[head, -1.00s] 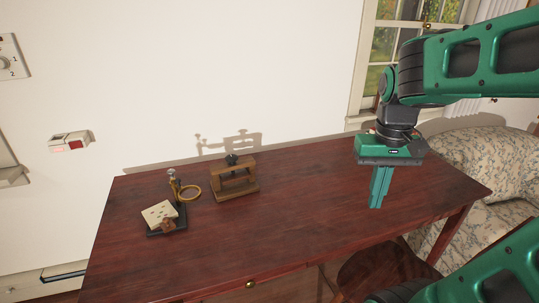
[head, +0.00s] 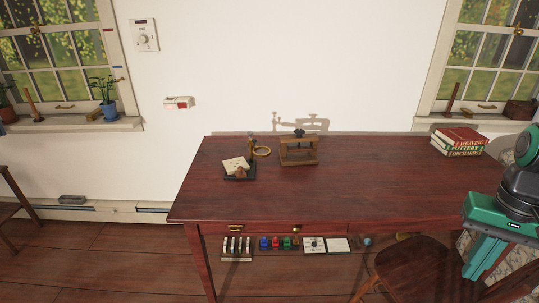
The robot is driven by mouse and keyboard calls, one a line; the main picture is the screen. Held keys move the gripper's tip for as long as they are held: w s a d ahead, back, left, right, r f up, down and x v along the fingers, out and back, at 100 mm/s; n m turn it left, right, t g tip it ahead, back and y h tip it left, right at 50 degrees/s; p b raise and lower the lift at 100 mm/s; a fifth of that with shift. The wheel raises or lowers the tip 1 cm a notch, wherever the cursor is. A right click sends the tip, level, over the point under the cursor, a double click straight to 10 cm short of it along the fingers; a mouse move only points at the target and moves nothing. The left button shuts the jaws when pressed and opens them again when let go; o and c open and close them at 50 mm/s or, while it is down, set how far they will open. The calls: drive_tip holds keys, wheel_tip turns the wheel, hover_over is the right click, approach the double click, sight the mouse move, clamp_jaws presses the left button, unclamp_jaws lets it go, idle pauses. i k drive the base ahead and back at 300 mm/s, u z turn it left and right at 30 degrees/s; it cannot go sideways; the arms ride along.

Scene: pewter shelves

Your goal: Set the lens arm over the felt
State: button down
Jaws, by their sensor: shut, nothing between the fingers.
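The lens arm, a brass ring (head: 262,152) on a short post, stands on the table left of centre. The ring points to the right of the post. At the foot of the post is a dark base (head: 240,178) with a pale, tilted felt-like pad (head: 235,164) and a small brown piece (head: 240,171) at its front. Whether the pad is the felt I cannot tell for sure. My gripper (head: 472,275) is at the far right, low, away from the table's objects. Its green fingers are together, pointing down, with nothing held.
A wooden frame press (head: 299,153) stands just right of the ring. Stacked books (head: 459,141) lie at the table's back right. A chair (head: 410,272) stands at the front right, near my gripper. The red-brown table top (head: 370,180) is clear in the middle.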

sight(253, 145)
drive_tip(key=u, duration=0.05)
drive_tip(key=k, duration=0.3)
drive_tip(key=u, duration=0.3)
drive_tip(key=i, duration=1.6)
drive_tip(key=z, duration=0.45)
